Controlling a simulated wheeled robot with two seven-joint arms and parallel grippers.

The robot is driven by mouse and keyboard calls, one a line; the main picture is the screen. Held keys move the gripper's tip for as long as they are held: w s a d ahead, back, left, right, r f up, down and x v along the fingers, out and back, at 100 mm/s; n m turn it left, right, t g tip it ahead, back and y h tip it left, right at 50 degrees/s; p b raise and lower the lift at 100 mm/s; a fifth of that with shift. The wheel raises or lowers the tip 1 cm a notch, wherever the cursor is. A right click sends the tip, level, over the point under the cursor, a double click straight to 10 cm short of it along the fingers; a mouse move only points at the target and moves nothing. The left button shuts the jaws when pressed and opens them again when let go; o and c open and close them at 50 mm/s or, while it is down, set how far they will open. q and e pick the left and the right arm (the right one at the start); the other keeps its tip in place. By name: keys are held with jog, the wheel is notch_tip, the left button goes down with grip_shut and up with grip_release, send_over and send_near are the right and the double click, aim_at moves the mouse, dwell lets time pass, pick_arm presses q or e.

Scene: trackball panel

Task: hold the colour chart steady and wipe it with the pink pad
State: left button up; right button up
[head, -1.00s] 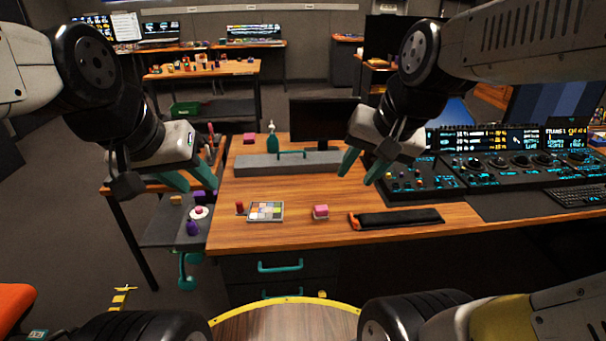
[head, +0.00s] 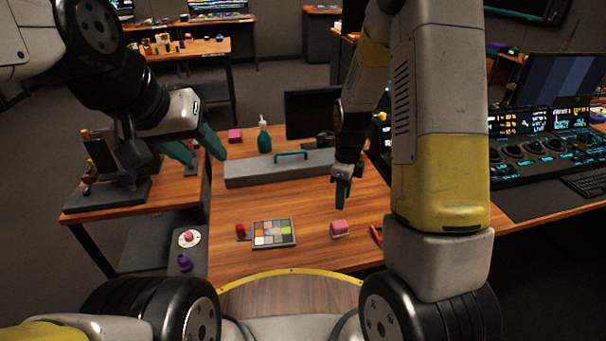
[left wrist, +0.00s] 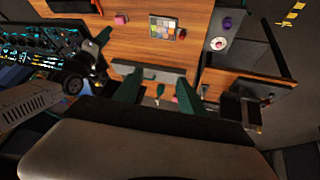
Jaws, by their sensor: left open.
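The colour chart (head: 273,234), a grid of coloured squares in a grey frame, lies flat on the wooden table near its front edge. It also shows in the left wrist view (left wrist: 164,27). The pink pad (head: 338,228) sits on the table to the right of the chart, apart from it; the left wrist view shows it too (left wrist: 121,19). My left gripper (head: 201,151) is open and empty, above the table's left side, well away from the chart. My right gripper (head: 342,192) points down above the table, behind the pad and not touching it. Its fingers overlap in this view, so its opening is unclear.
A red object (head: 241,231) stands just left of the chart. A long grey box with a teal handle (head: 280,168) and a teal bottle (head: 264,137) are behind. An orange-ended item (head: 376,234) is partly hidden by my right arm. Bare wood lies between box and chart.

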pick_arm(q)
jog(key=w+a+f+m+g+y, duration=0.1)
jog(key=w+f+m+g, duration=0.1)
jog(key=w+f+m, duration=0.45)
jog(key=m+g+y, duration=0.1)
jog(key=m+g, duration=0.3)
jog(key=m, duration=2.1)
send_over(239, 225)
notch_tip(239, 225, down, 24)
jog(key=shift+r, duration=0.2)
jog(key=shift+f, duration=4)
jog(key=shift+c, duration=0.5)
grip_shut()
